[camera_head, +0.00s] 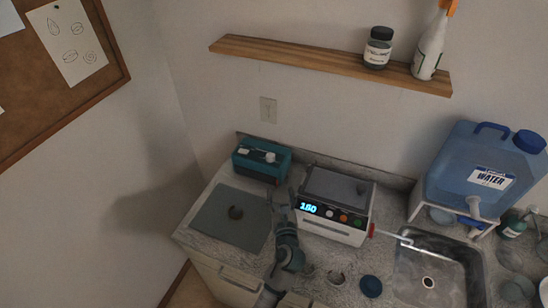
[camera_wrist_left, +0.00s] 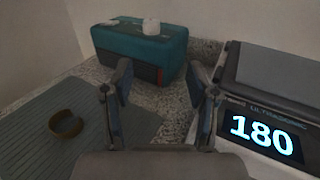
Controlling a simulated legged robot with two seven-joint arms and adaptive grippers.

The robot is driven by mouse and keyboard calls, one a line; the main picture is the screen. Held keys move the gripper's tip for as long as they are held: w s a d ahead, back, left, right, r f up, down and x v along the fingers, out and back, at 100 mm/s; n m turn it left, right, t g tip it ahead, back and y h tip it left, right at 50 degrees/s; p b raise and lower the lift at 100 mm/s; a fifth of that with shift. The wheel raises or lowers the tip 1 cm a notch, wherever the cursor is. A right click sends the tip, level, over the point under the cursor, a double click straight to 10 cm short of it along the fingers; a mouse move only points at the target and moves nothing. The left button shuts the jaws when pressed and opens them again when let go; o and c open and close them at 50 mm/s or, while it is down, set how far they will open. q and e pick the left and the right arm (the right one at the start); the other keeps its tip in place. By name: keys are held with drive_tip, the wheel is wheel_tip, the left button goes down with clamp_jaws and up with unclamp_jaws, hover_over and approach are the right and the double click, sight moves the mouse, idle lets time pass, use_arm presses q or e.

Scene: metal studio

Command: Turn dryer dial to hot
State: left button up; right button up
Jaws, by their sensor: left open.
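A teal box (camera_head: 262,161), which appears to be the dryer, stands at the back left of the counter against the wall. A round white knob (camera_head: 270,157) sits on its top, with a smaller white part to the left. The teal box (camera_wrist_left: 135,42) and the knob (camera_wrist_left: 151,26) also show in the left wrist view; I cannot read any dial setting. My left gripper (camera_head: 281,194) is open and empty, in front of the box and apart from the knob. Its two fingers (camera_wrist_left: 158,85) point toward the box in the wrist view. My right gripper is not in view.
A white ultrasonic unit (camera_head: 333,228) showing 180 stands close right of my left gripper. A grey mat (camera_head: 210,222) with a small curved brown item (camera_head: 236,212) lies left. A sink (camera_head: 430,275) and blue water container (camera_head: 475,170) are right; a wooden shelf (camera_head: 320,62) hangs above.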

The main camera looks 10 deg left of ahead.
use_arm(q)
approach(272, 159)
drive_tip(key=a, duration=0.2)
drive_tip(key=x, duration=0.3)
drive_tip(key=d+b+x, duration=0.1)
drive_tip(key=x, duration=0.2)
drive_tip(key=d+x, duration=0.1)
drive_tip(key=x, duration=0.1)
drive_tip(key=shift+w+a+f, duration=0.1)
drive_tip(key=shift+w, duration=0.6)
drive_tip(key=shift+w+a, duration=0.1)
drive_tip(key=shift+w, duration=0.2)
drive_tip(key=shift+w+a+f, duration=0.2)
drive_tip(key=shift+w+a, duration=0.5)
drive_tip(key=shift+w, duration=0.1)
drive_tip(key=shift+s, duration=0.1)
drive_tip(key=shift+c, duration=0.3)
drive_tip(key=shift+s+r, duration=0.1)
drive_tip(key=shift+r, duration=0.05)
drive_tip(key=c, duration=0.4)
drive_tip(key=shift+d, duration=0.25)
clamp_jaws()
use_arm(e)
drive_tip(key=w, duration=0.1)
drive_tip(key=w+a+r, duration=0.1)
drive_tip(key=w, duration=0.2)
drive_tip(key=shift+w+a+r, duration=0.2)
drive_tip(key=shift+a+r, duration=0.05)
